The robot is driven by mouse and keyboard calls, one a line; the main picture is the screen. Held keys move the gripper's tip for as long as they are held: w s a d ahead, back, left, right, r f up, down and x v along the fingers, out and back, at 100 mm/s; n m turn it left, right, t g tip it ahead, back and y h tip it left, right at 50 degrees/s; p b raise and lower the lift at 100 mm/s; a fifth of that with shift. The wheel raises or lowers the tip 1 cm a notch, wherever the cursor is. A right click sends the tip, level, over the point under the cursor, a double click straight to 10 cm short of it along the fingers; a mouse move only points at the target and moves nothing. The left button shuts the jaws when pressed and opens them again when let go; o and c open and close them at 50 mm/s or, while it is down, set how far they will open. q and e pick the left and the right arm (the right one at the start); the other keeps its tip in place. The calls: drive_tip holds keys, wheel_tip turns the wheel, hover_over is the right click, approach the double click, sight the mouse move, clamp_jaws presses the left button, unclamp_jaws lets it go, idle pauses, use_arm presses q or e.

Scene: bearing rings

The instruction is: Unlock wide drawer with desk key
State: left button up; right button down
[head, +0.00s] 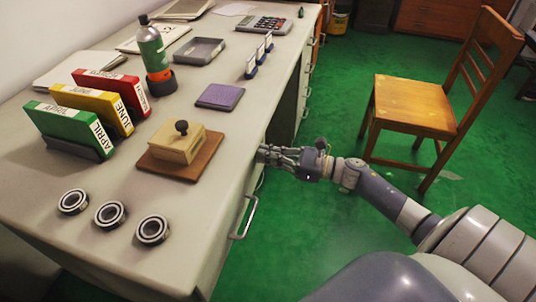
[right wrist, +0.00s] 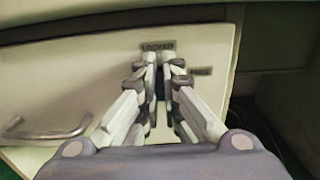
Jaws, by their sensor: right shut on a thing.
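My right gripper (head: 264,153) is at the desk's right-hand front, just below the edge of the top. In the right wrist view its fingers (right wrist: 162,62) are closed together in front of a pale drawer front (right wrist: 90,72). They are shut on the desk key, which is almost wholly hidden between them. A label reading LOCKED (right wrist: 157,46) is just above the fingertips, and a second label (right wrist: 200,71), apparently FREE, is to their right. The lock itself is covered by the fingers. The drawer looks closed, with a metal handle (right wrist: 46,130) at left. My left gripper is out of view.
The desk top (head: 218,130) holds several bearing rings (head: 153,230), a wooden box (head: 180,143) on a brown board, upright binders (head: 70,130) and a green bottle (head: 153,50). A wooden chair (head: 412,103) stands to the right on green floor.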

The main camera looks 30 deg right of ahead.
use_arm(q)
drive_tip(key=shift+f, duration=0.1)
use_arm(e)
drive_tip(key=shift+m, duration=1)
drive_tip(key=shift+d+r+m+p, duration=0.1)
drive_tip(key=shift+m+p, duration=0.35)
drive_tip(key=shift+m, duration=0.85)
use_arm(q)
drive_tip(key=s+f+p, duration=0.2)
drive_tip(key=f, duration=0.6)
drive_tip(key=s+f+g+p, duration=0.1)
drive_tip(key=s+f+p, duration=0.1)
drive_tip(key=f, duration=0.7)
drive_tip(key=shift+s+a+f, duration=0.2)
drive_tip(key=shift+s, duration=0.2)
use_arm(e)
drive_tip(key=shift+w+d+f+m, duration=0.1)
drive_tip(key=shift+m, duration=2.15)
drive_tip(key=shift+w+f+m, duration=0.1)
drive_tip(key=shift+f+m, duration=0.05)
drive_tip(key=shift+m, duration=2.15)
drive_tip(key=shift+d+f+m, duration=0.1)
drive_tip(key=shift+m, duration=2.15)
drive_tip(key=c, duration=1.8)
unclamp_jaws()
